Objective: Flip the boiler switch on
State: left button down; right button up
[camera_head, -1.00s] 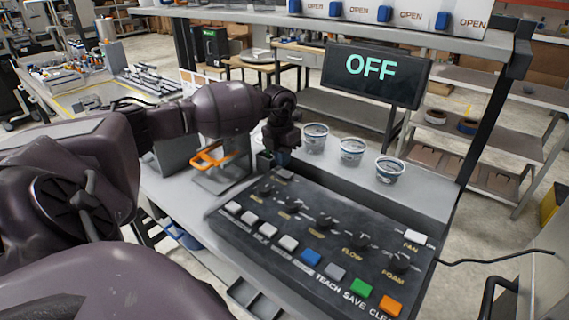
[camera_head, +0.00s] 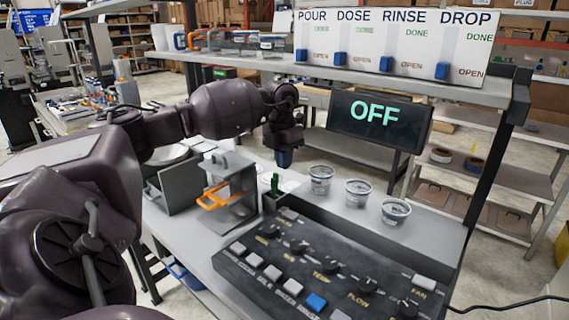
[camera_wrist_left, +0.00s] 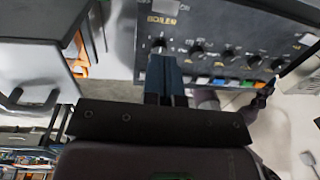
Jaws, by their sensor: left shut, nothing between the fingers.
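The black control panel (camera_head: 250,262) lies on the bench, with knobs and a row of buttons. A small grey block (camera_head: 288,214) sits at its far left corner; I cannot tell clearly whether it is the boiler switch. The left wrist view shows the panel's BOILER label (camera_wrist_left: 161,19) beyond my fingertips. The display (camera_head: 378,121) reads OFF. My left gripper (camera_head: 284,159) is shut and empty, pointing down above the bench, behind and above the panel's far left corner. It also shows in the left wrist view (camera_wrist_left: 165,65). My right gripper is not in view.
Several white-and-blue cups (camera_head: 357,193) stand behind the panel. An overhead shelf (camera_head: 330,76) carries the POUR, DOSE, RINSE, DROP board.

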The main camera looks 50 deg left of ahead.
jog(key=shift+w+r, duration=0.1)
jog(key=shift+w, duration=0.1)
pick_arm(q)
jog(key=shift+w+d+h+b, duration=0.25)
jog(key=shift+d+h+b, duration=0.15)
jog(key=shift+d, duration=0.25)
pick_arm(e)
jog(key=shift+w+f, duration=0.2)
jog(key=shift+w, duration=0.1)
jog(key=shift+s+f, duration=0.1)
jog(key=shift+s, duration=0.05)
